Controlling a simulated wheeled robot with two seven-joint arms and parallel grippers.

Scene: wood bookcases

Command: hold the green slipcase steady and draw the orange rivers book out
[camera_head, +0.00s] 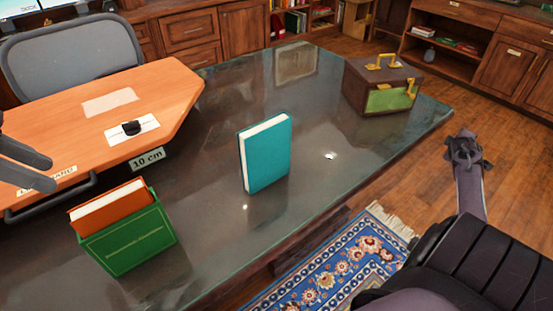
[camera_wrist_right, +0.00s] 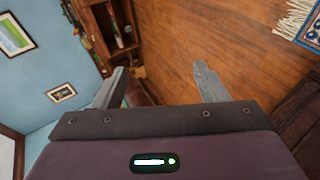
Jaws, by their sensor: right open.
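The green slipcase (camera_head: 128,240) stands on the glass-topped desk at the lower left of the head view. The orange book (camera_head: 108,205) is inside it, with its orange cover and white page edge showing above the slipcase rim. I cannot read a title on it. My left gripper (camera_head: 52,174) is at the left edge, above and left of the slipcase, apart from it, with its two fingers spread and nothing between them. My right gripper (camera_head: 464,150) is off the desk's right side, over the floor. In the right wrist view its fingers (camera_wrist_right: 158,84) are wide apart and empty.
A teal book (camera_head: 265,153) stands upright mid-desk. A brown case (camera_head: 382,86) with gold fittings sits at the far right end. An orange wooden board (camera_head: 95,120) with a "10 cm" label lies behind the slipcase. Bare glass (camera_head: 205,215) separates slipcase and teal book.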

